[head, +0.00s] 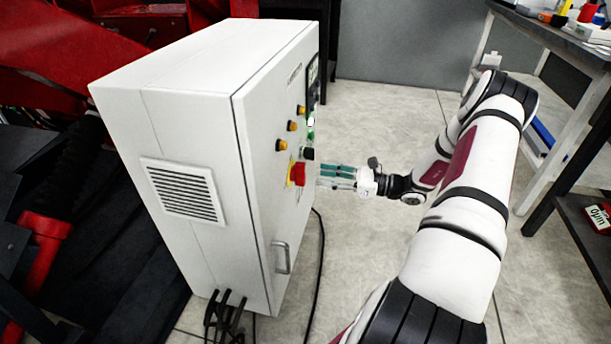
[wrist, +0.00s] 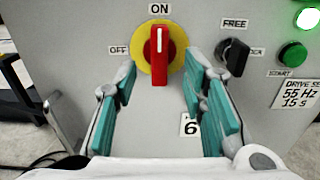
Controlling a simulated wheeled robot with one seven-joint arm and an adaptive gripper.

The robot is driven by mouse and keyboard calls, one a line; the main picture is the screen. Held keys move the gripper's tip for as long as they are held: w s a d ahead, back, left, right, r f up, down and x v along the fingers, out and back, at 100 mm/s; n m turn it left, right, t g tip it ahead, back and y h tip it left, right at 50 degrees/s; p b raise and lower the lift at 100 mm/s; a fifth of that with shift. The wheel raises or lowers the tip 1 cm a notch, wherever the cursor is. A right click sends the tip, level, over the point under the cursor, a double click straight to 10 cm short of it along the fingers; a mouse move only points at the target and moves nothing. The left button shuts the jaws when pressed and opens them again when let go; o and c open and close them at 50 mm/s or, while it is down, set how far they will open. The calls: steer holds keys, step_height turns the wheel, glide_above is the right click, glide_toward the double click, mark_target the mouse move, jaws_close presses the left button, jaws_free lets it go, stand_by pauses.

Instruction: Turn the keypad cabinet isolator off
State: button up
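The keypad cabinet (head: 200,110) is a white box standing on the floor left of centre in the head view. Its isolator is a red rotary handle on a yellow disc (head: 298,174). In the wrist view the isolator handle (wrist: 157,52) stands upright, its white mark at the ON label, with OFF to the left. My gripper (head: 325,177) faces the panel close to the isolator. In the wrist view my gripper (wrist: 157,85) has its teal fingers spread apart, one on each side below the handle. They appear clear of it.
A door handle (head: 282,257) is low on the cabinet. A workbench (head: 555,45) stands at right. Cables lie on the floor.

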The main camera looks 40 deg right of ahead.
mark_target(305, 173)
steer(key=shift+b+x, duration=0.55)
steer(key=shift+x, duration=2.65)
jaws_close()
